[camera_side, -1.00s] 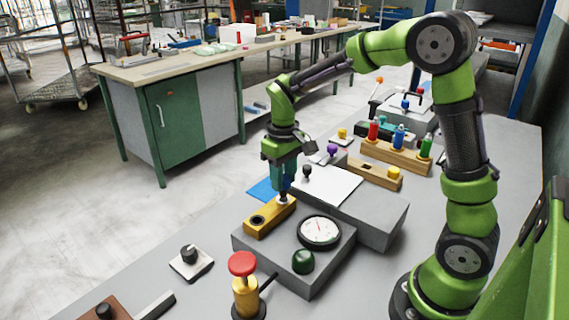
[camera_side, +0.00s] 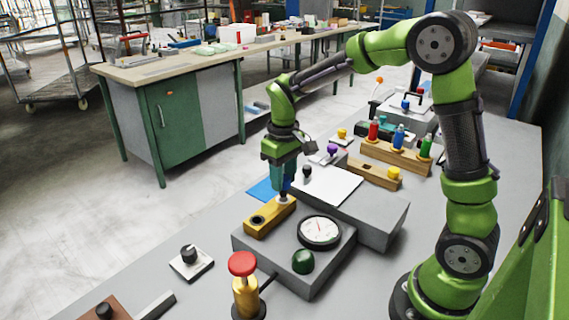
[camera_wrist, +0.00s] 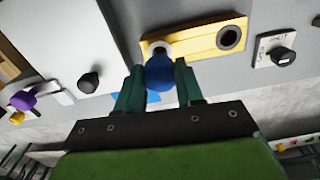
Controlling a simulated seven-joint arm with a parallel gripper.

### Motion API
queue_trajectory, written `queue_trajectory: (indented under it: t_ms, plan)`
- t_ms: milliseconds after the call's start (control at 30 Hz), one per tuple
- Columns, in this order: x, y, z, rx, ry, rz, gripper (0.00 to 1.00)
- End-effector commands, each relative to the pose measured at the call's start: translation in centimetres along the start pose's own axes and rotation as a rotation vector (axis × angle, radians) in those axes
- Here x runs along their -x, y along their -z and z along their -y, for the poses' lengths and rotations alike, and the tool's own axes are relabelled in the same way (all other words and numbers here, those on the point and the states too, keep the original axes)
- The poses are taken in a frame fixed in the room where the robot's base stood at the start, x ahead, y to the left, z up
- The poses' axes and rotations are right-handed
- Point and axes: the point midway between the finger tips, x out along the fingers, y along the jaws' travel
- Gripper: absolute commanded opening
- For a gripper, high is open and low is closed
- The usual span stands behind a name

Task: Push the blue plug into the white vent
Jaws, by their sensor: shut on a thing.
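A yellow block (camera_side: 265,219) with two openings lies left of the gauge box in the side view. The white vent (camera_wrist: 158,45) is the white-rimmed opening at one end of it; the other opening has a dark rim (camera_wrist: 230,38). My gripper (camera_side: 283,186) points down over the white vent's end. In the wrist view my gripper (camera_wrist: 158,84) is shut on the round blue plug (camera_wrist: 160,74), one finger on each side. The plug overlaps the white rim in the wrist view. Its lower end is hidden, so I cannot tell how deep it sits.
A grey box with a gauge (camera_side: 319,231) and a green dome (camera_side: 303,262) stands beside the block. A red-topped yellow post (camera_side: 243,268) and a black knob on a white plate (camera_side: 190,259) stand nearer. A rack of coloured bottles (camera_side: 397,156) stands behind.

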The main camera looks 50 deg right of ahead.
Motion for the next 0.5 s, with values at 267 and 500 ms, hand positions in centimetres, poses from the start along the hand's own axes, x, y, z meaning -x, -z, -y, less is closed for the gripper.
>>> queue_trajectory:
  t_ms: [267, 500]
  plan:
    - [-0.7, 0.0, 0.0, 0.000, 0.001, 0.002, 0.06]
    - [-1.3, 0.0, 0.0, 0.000, 0.000, 0.002, 0.06]
